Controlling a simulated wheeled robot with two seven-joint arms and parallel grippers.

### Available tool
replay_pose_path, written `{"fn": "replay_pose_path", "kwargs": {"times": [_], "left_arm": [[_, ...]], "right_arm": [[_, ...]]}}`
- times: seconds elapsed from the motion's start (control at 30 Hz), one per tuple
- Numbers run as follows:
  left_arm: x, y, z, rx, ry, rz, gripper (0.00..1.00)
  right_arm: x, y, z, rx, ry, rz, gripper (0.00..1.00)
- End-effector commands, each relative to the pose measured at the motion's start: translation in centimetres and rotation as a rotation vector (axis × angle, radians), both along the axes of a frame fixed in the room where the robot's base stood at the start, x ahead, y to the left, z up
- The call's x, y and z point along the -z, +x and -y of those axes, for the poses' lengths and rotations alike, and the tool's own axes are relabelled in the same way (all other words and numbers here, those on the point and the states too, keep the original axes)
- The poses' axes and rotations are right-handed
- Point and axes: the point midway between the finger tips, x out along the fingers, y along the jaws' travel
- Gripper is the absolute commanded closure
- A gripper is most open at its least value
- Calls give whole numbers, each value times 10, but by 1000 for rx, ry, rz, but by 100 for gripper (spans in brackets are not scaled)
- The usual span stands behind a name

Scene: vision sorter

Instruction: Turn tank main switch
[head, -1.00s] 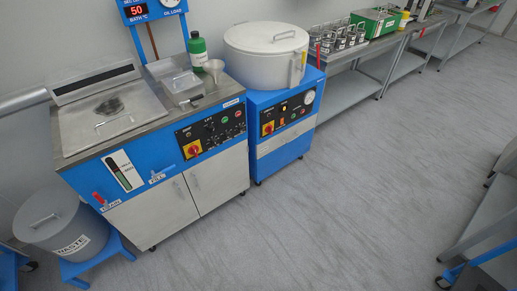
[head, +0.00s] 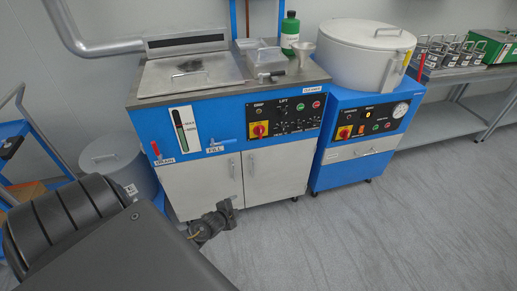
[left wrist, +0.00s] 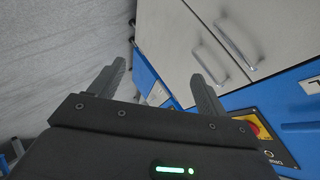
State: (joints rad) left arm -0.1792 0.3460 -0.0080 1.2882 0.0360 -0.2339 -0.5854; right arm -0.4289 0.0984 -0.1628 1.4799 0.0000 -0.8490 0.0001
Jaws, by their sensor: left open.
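The tank (head: 222,165) is a blue and steel cabinet with two pale doors, standing at the middle of the head view. Its main switch (head: 258,130) is a red knob on a yellow plate, at the left of the black control panel (head: 285,118). In the left wrist view a red and yellow switch (left wrist: 255,127) shows partly at the lower right, beyond the gripper body. My left gripper (head: 213,221) is in front of the tank doors, lower than the switch and apart from it. Its fingers (left wrist: 159,68) are spread and empty. My right gripper is out of view.
A second blue machine with a round lidded drum (head: 365,55) stands to the right and has its own red and yellow switch (head: 343,133). A red drain lever (head: 156,149) and blue fill lever (head: 222,142) stick out of the tank front. The floor (head: 390,235) at right is clear.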

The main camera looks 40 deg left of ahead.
Motion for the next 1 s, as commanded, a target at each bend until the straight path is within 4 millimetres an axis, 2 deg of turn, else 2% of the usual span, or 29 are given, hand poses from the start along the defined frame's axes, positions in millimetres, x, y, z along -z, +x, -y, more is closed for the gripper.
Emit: {"fn": "replay_pose_path", "kwargs": {"times": [0.03,0.1,0.13,0.2,0.3,0.4,0.53,0.77,1.0], "left_arm": [[-12,36,-17,50,93,98,24],[-58,70,-34,108,222,208,24],[-77,81,-38,129,274,251,24],[-119,100,-45,169,385,336,24],[-166,113,-49,207,511,426,24],[-198,118,-50,226,593,481,24],[-216,120,-49,236,637,509,24],[-219,128,-50,236,641,512,24],[-218,169,-58,234,639,512,24]], "right_arm": [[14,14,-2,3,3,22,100],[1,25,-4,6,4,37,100],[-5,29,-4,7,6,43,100],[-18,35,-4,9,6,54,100],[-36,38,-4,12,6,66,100],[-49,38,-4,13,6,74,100],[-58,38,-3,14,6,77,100],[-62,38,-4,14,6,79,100],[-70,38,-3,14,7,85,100]]}}
